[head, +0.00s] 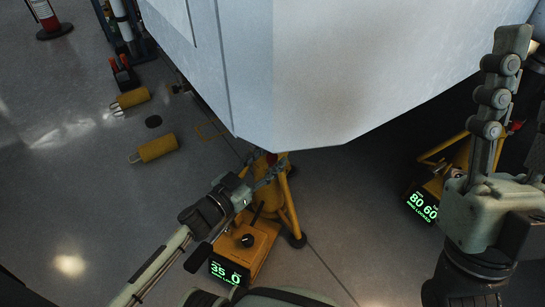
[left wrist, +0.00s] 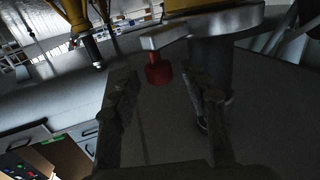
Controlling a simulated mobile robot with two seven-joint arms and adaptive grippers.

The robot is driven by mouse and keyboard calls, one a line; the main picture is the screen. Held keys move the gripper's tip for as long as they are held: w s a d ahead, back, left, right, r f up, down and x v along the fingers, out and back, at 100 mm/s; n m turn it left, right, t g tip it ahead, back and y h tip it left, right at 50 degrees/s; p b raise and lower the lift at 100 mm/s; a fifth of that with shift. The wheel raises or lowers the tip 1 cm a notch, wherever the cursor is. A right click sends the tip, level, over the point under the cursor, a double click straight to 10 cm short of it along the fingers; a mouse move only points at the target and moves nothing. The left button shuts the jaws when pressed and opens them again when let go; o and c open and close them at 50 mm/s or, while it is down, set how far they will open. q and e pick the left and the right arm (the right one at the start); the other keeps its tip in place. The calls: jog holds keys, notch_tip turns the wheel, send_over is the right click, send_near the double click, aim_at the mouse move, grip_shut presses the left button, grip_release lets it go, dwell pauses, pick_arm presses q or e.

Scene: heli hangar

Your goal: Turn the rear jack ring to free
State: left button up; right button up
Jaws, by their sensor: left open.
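A yellow jack (head: 286,205) stands under the pale hull, with its upper part partly hidden by the hull and my left gripper. In the left wrist view a grey ring (left wrist: 235,18) sits around the jack's column (left wrist: 213,58). A short grey lever (left wrist: 164,37) sticks out from it, with a red knob (left wrist: 158,70) hanging below its end. My left gripper (head: 268,178) is open at the jack's top; its fingers (left wrist: 160,88) stand either side of the knob's line, with no clear contact. My right gripper (head: 500,85) is raised at the right, away from this jack; its opening is unclear.
The pale hull (head: 340,70) hangs low overhead. The jack's control box has a green display (head: 226,272). A second jack with a display (head: 423,206) stands at the right. Two yellow cylinders (head: 155,148) lie on the left floor, which is otherwise mostly clear.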

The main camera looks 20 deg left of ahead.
pick_arm(q)
jog(key=shift+x, duration=0.8)
grip_shut()
